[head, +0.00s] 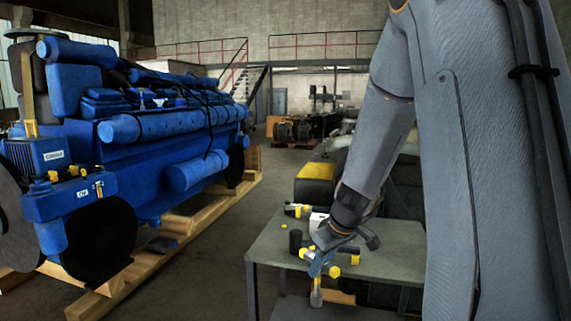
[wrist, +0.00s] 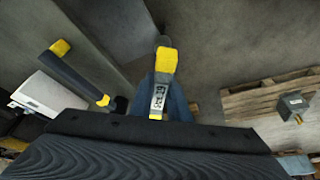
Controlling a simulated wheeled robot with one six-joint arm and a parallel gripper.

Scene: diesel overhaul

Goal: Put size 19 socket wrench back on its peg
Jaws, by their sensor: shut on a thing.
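My gripper (head: 320,262) is at the front left edge of the grey table, shut on a socket wrench. In the head view the held wrench (head: 316,292) hangs down with a yellow band and a grey lower end, in front of the table edge. In the wrist view the held wrench (wrist: 158,98) has a yellow end and a pale label whose number looks like 19 but is small. The jaws hide part of it. A second dark wrench with yellow ends (wrist: 75,72) is to its left, apart from it. I cannot make out an empty peg clearly.
The grey table (head: 385,262) carries a white box (head: 317,220), a dark cylinder (head: 295,241) and several yellow-ended tools close to my gripper. A blue engine (head: 170,125) stands on wooden beams at left. A pallet (wrist: 265,97) lies on the floor.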

